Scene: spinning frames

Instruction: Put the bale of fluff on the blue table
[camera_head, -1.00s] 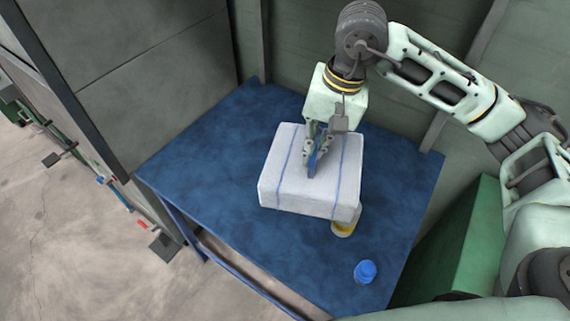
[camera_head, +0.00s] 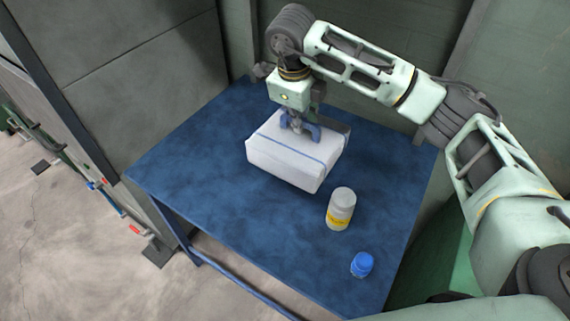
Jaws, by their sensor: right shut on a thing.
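The bale of fluff, a white block with blue straps (camera_head: 284,165), is over the back middle part of the blue table (camera_head: 215,205). My right gripper (camera_head: 300,128) reaches down onto the bale's top and is shut on it. The bale sits slightly turned. I cannot tell whether its underside touches the tabletop or hangs just above it. My left gripper is not in view.
A white jar with a yellow label (camera_head: 341,208) stands right of the bale on the table. A small blue-capped container (camera_head: 361,264) stands near the front right corner. Grey walls border the table's back and left. The table's left and front middle are clear.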

